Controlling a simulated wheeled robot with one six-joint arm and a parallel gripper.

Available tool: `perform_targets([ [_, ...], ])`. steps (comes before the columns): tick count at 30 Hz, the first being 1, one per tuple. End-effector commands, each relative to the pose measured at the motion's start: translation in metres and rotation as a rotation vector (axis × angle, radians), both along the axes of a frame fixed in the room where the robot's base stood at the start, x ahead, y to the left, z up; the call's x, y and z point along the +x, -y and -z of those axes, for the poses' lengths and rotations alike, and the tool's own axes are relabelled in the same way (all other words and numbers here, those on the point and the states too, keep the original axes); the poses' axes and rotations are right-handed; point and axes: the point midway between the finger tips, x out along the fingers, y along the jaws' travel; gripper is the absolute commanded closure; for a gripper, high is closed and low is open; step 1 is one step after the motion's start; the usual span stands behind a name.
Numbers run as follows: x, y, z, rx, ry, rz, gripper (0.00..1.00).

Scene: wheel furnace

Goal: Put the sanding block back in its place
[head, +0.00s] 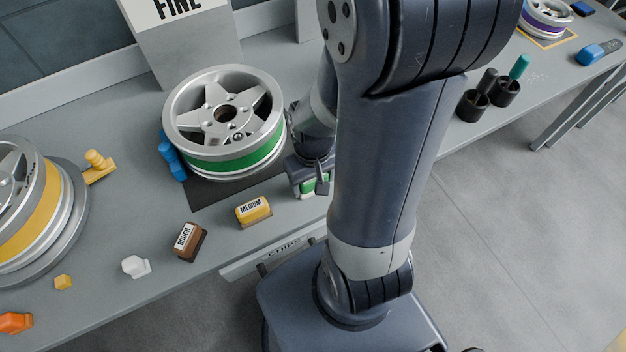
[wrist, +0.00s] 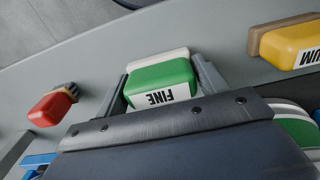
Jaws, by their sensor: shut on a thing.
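The sanding block is green with a white label reading FINE; it shows in the wrist view (wrist: 160,82) between my two fingers, with a pale base behind it. In the head view, my gripper (head: 312,184) is shut on this green block (head: 308,187) near the bench's front edge, right of the yellow MEDIUM block (head: 253,211). The brown ROUGH block (head: 187,242) lies further left. My arm hides part of the bench behind the gripper. I cannot tell whether the green block touches the bench.
A silver wheel with a green band (head: 236,160) stands on a dark mat (head: 215,192) behind the blocks. A grey stand with a FINE sign (head: 178,10) is behind it. A yellow-banded wheel (head: 35,225) is at left. A red-topped brush (wrist: 52,108) shows in the wrist view.

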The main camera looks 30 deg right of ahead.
Motion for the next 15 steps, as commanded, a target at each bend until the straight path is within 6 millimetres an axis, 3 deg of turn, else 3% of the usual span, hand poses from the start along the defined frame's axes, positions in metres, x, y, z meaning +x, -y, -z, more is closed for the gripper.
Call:
perform_targets([
  [13, 0.0001, 0.0000, 0.0083, 0.000, 0.001, 0.000, 0.55],
  [14, 0.0001, 0.0000, 0.0067, 0.000, 0.001, 0.000, 0.30],
  [15, 0.0001, 0.0000, 0.0063, 0.000, 0.001, 0.000, 0.27],
])
